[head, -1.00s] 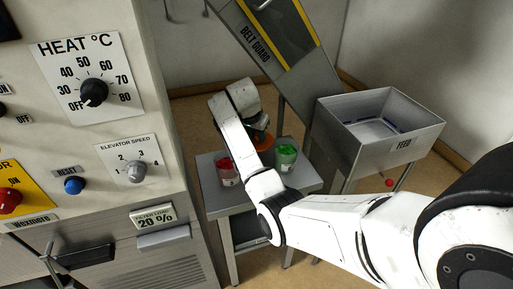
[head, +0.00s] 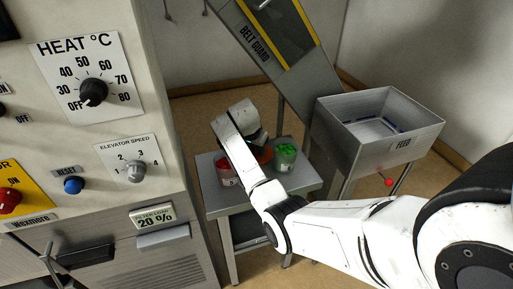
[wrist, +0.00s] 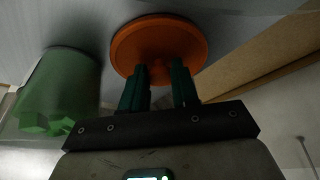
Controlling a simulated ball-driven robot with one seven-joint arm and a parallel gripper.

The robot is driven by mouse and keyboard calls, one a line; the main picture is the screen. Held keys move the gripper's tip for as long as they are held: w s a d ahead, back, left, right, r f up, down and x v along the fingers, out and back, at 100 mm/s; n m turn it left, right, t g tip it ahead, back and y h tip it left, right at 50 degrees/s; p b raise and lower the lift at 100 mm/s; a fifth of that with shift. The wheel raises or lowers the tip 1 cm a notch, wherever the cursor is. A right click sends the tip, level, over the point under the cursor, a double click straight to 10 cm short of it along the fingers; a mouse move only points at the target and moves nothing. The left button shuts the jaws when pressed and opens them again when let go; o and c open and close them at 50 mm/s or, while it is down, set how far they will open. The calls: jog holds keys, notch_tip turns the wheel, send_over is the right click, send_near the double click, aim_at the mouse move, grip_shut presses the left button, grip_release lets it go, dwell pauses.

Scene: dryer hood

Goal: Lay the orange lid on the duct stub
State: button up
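The orange lid (head: 264,155) lies on the small grey table, between the red and the green containers and partly hidden by my wrist. In the wrist view the lid (wrist: 158,30) is a round disc just ahead of the fingers. My gripper (wrist: 159,68) has its two green fingers apart, with the tips over the near part of the lid. A gap shows between them; I cannot tell whether they touch a grip on the lid. In the head view my gripper (head: 259,140) is above the table, mostly hidden by its own wrist. I cannot make out the duct stub.
A container with red pieces (head: 225,173) and one with green pieces (head: 286,156) flank the lid on the table (head: 240,205). The green one is close left in the wrist view (wrist: 50,95). The control cabinet (head: 110,200) stands left, the feed hopper (head: 402,145) right.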

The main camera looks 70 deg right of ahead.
jog(key=o, duration=0.5)
